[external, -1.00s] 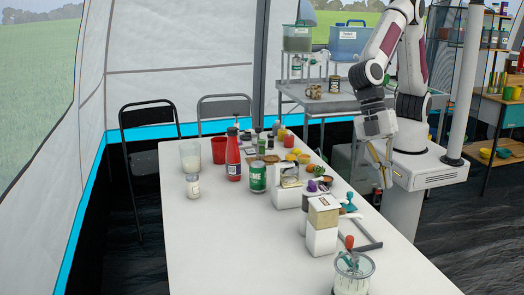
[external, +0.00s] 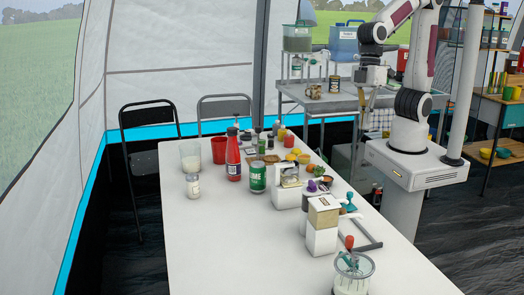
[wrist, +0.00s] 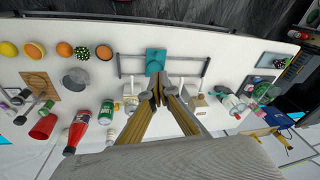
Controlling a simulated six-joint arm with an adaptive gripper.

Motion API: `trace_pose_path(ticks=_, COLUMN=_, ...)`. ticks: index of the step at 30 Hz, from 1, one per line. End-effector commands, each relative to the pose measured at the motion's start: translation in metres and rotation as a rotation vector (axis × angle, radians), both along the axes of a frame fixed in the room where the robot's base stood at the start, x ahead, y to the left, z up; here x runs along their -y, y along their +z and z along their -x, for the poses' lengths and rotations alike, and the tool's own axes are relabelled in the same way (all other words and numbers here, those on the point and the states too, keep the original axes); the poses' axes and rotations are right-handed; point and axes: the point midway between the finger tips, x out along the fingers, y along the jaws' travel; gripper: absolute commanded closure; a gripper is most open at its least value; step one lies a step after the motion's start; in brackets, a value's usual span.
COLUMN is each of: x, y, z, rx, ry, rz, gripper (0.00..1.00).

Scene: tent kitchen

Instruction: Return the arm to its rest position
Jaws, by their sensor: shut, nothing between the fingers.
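My gripper (external: 369,102) hangs in the air at the far right end of the white table, in front of the metal side table, in the external view. Its fingers point downward. In the wrist view my gripper (wrist: 158,98) has its yellowish fingers together at the tips, with nothing between them. The white table (external: 215,250) lies below and to the left of it.
The table holds a red bottle (external: 233,155), a green can (external: 257,178), a white-and-tan box (external: 322,225) and a glass jar (external: 353,273). A metal side table (external: 320,98) stands behind. The table's near left part is clear.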

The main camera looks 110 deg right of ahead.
Motion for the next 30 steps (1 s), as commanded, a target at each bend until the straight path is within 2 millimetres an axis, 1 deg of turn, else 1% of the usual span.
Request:
trace_pose_path(ticks=1, x=0.011, y=0.003, z=0.005, rx=0.012, ry=-0.019, rz=0.008, gripper=1.00)
trace_pose_path(ticks=6, x=0.041, y=0.010, z=0.021, rx=0.047, ry=-0.072, rz=0.033, gripper=1.00)
trace_pose_path(ticks=15, x=0.088, y=0.019, z=0.048, rx=0.123, ry=-0.147, rz=0.074, gripper=1.00)
trace_pose_path(ticks=24, x=0.122, y=0.031, z=0.071, rx=0.220, ry=-0.228, rz=0.091, gripper=1.00)
trace_pose_path(ticks=30, x=0.136, y=0.046, z=0.078, rx=0.298, ry=-0.293, rz=0.082, gripper=1.00)
